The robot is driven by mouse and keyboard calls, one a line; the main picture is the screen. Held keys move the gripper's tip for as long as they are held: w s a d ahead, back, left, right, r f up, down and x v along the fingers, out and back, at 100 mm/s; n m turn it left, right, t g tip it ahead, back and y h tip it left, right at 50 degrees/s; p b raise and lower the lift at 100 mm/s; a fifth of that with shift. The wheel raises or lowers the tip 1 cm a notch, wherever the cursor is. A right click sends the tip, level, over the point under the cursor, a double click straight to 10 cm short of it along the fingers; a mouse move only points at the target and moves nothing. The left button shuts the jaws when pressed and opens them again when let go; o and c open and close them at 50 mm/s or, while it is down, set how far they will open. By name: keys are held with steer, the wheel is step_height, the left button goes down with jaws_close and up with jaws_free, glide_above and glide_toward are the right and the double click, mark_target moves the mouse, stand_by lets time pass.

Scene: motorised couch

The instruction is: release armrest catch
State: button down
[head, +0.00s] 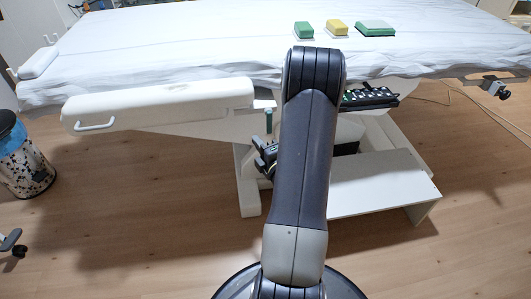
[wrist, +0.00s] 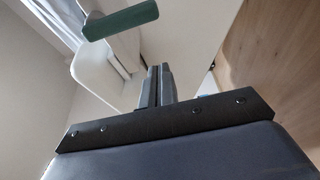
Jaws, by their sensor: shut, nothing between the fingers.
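The white armrest (head: 160,103) with a loop handle runs along the near side of the couch in the head view. A dark green catch lever (head: 268,121) hangs upright near its right end. In the wrist view a green grip (wrist: 120,20), apparently that lever, crosses the top left. My gripper (wrist: 160,72) is shut and empty, its fingertips below and right of the green grip, with a visible gap between them in the picture. In the head view my gripper (head: 264,153) shows partly, below the lever and left of my forearm, which hides the rest.
The couch top (head: 200,50) is covered by a white sheet, with green and yellow blocks (head: 337,28) on it. A black keypad (head: 371,97) is under the edge at right. A white base plate (head: 380,185) sits low. A patterned bin (head: 25,160) stands left; floor between is clear.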

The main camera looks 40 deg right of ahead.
mark_target(269, 121)
steer(key=shift+w+d+b, duration=0.25)
steer(key=shift+d, duration=0.45)
steer(key=shift+w+d+b, duration=0.25)
steer(key=shift+d, duration=0.45)
steer(key=shift+w+d+b, duration=0.25)
steer(key=shift+d, duration=0.45)
